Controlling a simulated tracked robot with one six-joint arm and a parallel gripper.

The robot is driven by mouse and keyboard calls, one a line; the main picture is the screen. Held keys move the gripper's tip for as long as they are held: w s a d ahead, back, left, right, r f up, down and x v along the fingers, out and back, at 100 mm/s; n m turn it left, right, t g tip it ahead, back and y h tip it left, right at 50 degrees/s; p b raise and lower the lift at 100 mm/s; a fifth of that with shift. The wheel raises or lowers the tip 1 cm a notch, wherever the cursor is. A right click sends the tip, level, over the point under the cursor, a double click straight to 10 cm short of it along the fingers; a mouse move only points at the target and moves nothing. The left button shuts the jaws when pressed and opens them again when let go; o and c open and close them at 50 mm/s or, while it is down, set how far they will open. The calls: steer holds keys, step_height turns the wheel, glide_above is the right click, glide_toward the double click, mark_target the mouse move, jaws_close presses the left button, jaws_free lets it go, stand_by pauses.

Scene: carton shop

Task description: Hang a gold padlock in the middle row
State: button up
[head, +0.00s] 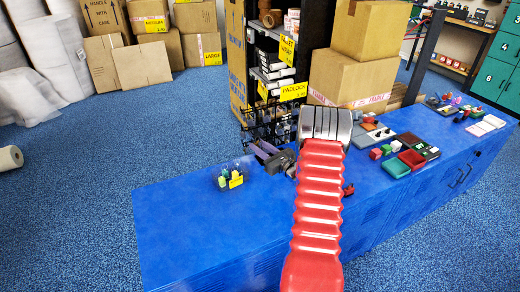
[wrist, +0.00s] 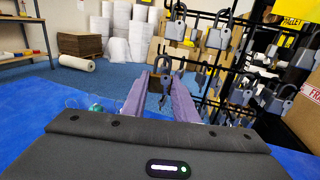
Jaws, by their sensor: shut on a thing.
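My gripper (wrist: 161,84) has purple fingers, closed on a padlock (wrist: 160,83) whose shackle stands up between the fingertips in the wrist view. A black wire rack (wrist: 232,62) stands ahead and to the right. In the head view my gripper (head: 260,149) is over the blue counter, just in front of the rack (head: 262,128), partly hidden by my arm.
A yellow padlock sign (head: 293,91) is above the rack. Large cartons (head: 350,75) stand behind the rack. The counter's left front is clear.

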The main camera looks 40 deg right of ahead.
steer(key=shift+w+d+f, duration=0.15)
steer(key=shift+w+d, duration=0.15)
steer(key=shift+w, duration=0.65)
steer(key=shift+w+d+f, duration=0.2)
steer(key=shift+w+d, duration=0.05)
steer(key=shift+w, duration=0.65)
steer(key=shift+w+d+f, duration=0.15)
steer(key=shift+w+d, duration=0.15)
steer(key=shift+w, duration=0.65)
steer(key=o, duration=1)
steer(key=s, duration=1.3)
steer(key=shift+s+a, duration=0.2)
steer(key=shift+s, duration=0.2)
